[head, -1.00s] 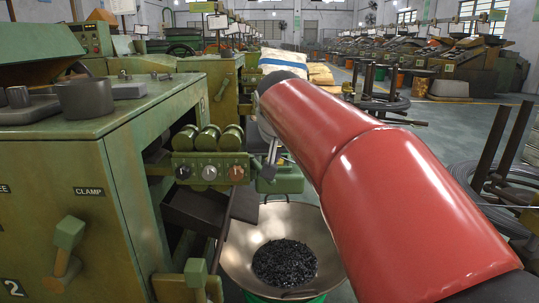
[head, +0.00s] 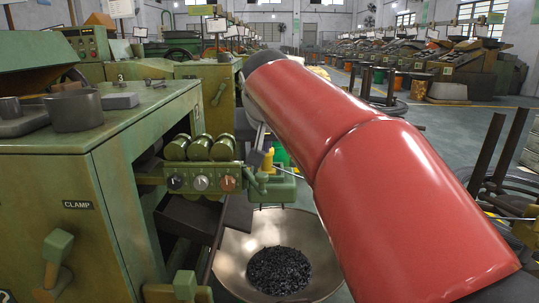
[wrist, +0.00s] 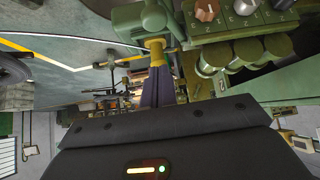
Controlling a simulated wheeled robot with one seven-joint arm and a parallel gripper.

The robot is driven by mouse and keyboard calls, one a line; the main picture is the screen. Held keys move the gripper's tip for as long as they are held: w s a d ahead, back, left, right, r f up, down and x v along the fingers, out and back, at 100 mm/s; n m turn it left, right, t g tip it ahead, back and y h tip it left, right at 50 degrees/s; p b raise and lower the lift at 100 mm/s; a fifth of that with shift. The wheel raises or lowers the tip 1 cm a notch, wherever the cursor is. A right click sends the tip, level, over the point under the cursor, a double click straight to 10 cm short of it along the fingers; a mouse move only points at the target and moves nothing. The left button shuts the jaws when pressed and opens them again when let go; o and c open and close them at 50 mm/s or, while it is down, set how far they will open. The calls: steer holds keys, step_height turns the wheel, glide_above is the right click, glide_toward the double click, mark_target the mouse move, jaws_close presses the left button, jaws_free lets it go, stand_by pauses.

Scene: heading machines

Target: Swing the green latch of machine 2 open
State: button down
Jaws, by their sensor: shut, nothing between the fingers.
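Machine 2 (head: 120,150) is the large green machine at the left of the head view. A green block that looks like its latch (head: 284,188) sits just right of the knob panel, partly hidden by my arm. In the wrist view, a green latch block (wrist: 152,18) with a yellow-brass part below it lies just beyond my fingertips. My gripper (head: 264,160) is shut and empty beside this block; its dark fingers also show in the wrist view (wrist: 157,84). I cannot tell whether they touch the latch.
The green knob panel (head: 203,178) and several rollers (head: 200,148) are close left of my gripper. A metal bowl of dark parts (head: 235,262) stands below. A green clamp handle (head: 58,246) is on the machine's front.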

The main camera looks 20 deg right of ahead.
steer(key=shift+s+a+r, duration=0.35)
steer(key=shift+a+r, duration=0.25)
steer(key=shift+r, duration=0.2)
steer(key=shift+s+a+r, duration=0.35)
steer(key=shift+a+r, duration=0.25)
steer(key=shift+r, duration=0.2)
steer(key=shift+s, duration=0.1)
